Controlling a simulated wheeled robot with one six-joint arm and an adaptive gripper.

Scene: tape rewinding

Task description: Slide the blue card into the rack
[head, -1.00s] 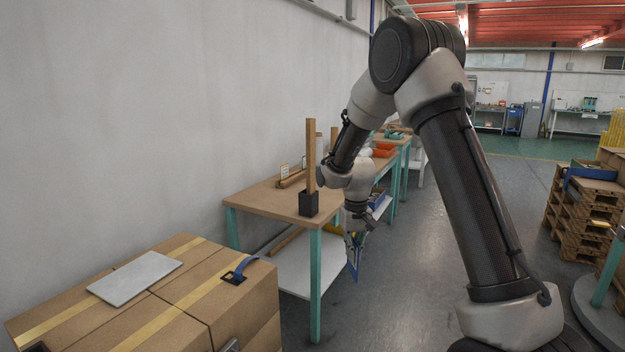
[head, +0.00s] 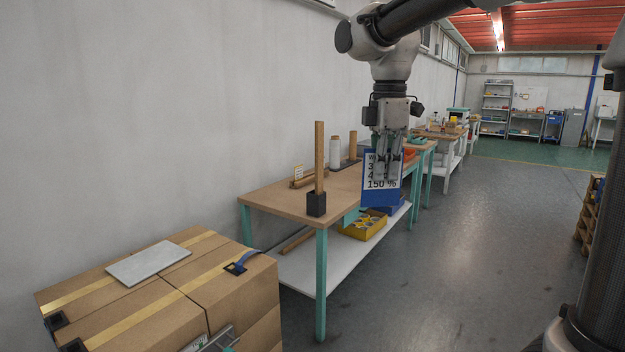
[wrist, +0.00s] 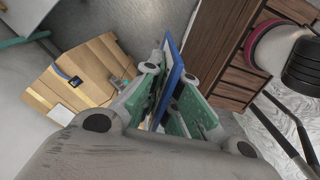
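The blue card (head: 377,197), with a white printed face reading "150 %", hangs upright below my gripper (head: 388,168). In the head view it is beside the front right edge of the workbench (head: 275,201). In the wrist view the card (wrist: 172,66) stands edge-on between the green-padded fingers of my gripper (wrist: 170,85), which are shut on it. A low wooden holder (head: 307,182) with a small printed card standing at it lies at the back of the bench. I cannot tell whether this is the rack.
A yellow bin (head: 362,225) is on the lower shelf. Cartons (head: 160,295) with a grey plate (head: 148,263) are at the near left. The floor (head: 440,260) to the right is clear.

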